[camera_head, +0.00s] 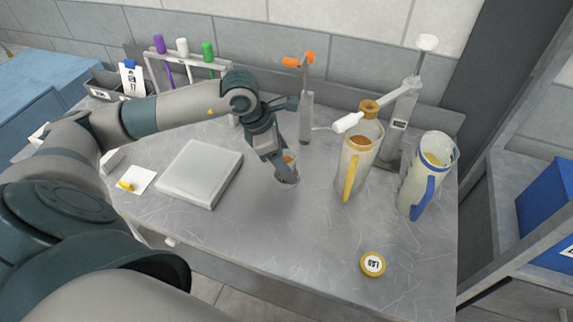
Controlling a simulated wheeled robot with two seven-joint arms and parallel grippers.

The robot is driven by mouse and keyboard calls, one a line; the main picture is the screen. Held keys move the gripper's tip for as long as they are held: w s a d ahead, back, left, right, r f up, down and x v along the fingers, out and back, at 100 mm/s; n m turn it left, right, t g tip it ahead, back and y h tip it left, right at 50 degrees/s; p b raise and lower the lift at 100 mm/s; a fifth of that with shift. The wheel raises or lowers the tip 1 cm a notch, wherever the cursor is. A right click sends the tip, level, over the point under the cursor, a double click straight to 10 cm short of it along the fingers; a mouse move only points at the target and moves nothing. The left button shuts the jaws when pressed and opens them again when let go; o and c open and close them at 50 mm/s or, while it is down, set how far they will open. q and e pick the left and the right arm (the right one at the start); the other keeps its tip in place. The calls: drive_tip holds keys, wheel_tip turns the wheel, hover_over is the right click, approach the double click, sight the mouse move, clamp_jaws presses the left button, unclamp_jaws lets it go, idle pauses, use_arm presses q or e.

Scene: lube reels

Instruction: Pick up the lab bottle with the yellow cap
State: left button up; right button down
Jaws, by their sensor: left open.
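My left gripper (280,172) points down over the middle of the bench, with its jaws open. A small clear container (291,175) with something amber inside is at its fingertips, partly hidden by them. I cannot tell whether they touch, or whether this is the lab bottle with its yellow cap. A round yellow cap (372,264) with a white label, seemingly reading LAB, lies near the front right of the bench, apart from the gripper. My right gripper is not in view.
A jug with a yellow handle (357,160) and a jug with a blue handle (427,178) stand at right. A grey slab (200,173) lies left of the gripper. A pump stand (400,122) and a rack (155,72) stand behind. The bench's front middle is clear.

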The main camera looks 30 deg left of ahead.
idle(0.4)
use_arm(q)
drive_tip(key=c, duration=1.2)
drive_tip(key=shift+r, duration=0.1)
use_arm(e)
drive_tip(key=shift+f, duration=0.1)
